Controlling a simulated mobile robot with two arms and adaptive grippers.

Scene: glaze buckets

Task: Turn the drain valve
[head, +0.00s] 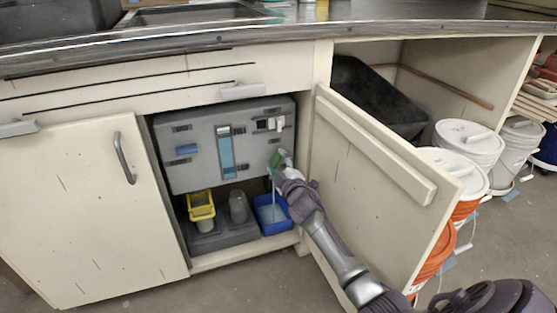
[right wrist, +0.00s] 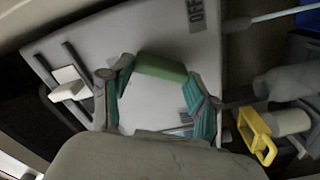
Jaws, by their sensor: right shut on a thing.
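A grey tank (head: 205,165) with a blue level window (head: 226,150) stands inside the open cabinet under the counter. The green handle of the drain valve (head: 274,159) is at its lower right front. My right gripper (head: 281,163) reaches in from the lower right and is shut on this handle. In the right wrist view, the green handle (right wrist: 160,68) lies between the teal-padded fingers of the gripper (right wrist: 158,82). "OFF" is printed on the tank near it. A thin pale blue line runs from beneath the valve toward a blue tub (head: 284,227). My left gripper is out of view.
The opened cabinet door (head: 375,185) stands to the right of my forearm. A yellow basket (head: 201,206) sits on the cabinet floor left of the blue tub. White-lidded buckets (head: 468,140) stand at the right. A closed door (head: 85,215) is at the left.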

